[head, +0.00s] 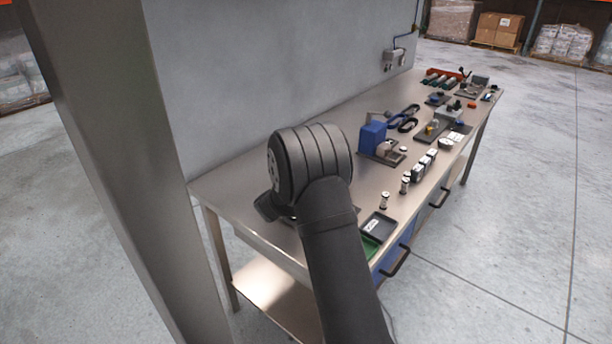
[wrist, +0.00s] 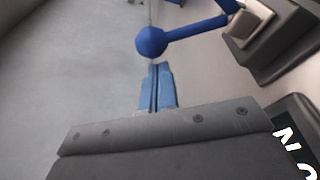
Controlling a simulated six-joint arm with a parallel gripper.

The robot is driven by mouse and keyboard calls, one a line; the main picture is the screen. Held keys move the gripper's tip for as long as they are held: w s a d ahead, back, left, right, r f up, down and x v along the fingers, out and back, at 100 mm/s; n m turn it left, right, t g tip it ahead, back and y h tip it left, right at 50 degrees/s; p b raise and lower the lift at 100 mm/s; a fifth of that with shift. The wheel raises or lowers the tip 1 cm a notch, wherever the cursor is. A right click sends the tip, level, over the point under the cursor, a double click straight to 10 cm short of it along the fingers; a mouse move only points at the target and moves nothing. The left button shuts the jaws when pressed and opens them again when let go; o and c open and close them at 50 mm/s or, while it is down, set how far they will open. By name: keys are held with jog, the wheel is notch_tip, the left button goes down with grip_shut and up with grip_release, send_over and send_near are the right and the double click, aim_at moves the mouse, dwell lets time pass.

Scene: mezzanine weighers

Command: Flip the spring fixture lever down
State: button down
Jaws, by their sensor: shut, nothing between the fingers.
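The lever of the spring fixture shows in the wrist view as a blue rod with a round blue ball (wrist: 152,41) at its left end. The rod slants up and right towards a dark fixture base (wrist: 285,45) with a grey block on it. My gripper (wrist: 155,66) is shut and empty, its two blue fingers side by side. The fingertips lie just below the ball in the picture; I cannot tell whether they touch it. In the head view my arm hides the gripper, and I cannot make out the lever there.
A dark plate with white letters (wrist: 290,125) lies at the lower right of the wrist view. In the head view the steel bench (head: 345,185) carries a blue device (head: 372,138), small cylinders and a black tray (head: 378,228). A grey wall (head: 250,80) runs along its back.

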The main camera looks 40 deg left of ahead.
jog(key=shift+d+r+m, duration=0.3)
jog(key=shift+r+m, duration=0.05)
jog(key=shift+m, duration=0.15)
jog(key=d+r+m+t, duration=0.1)
jog(key=d+m+t, duration=0.2)
jog(key=d+m, duration=0.6)
jog(key=shift+d+r+m, duration=0.2)
jog(key=shift+r+m, duration=0.15)
jog(key=shift+m, duration=1.15)
jog(key=shift+d, duration=0.1)
jog(key=s+a, duration=0.1)
jog(key=s, duration=1)
jog(key=shift+s+r, duration=0.3)
jog(key=shift+r, duration=0.05)
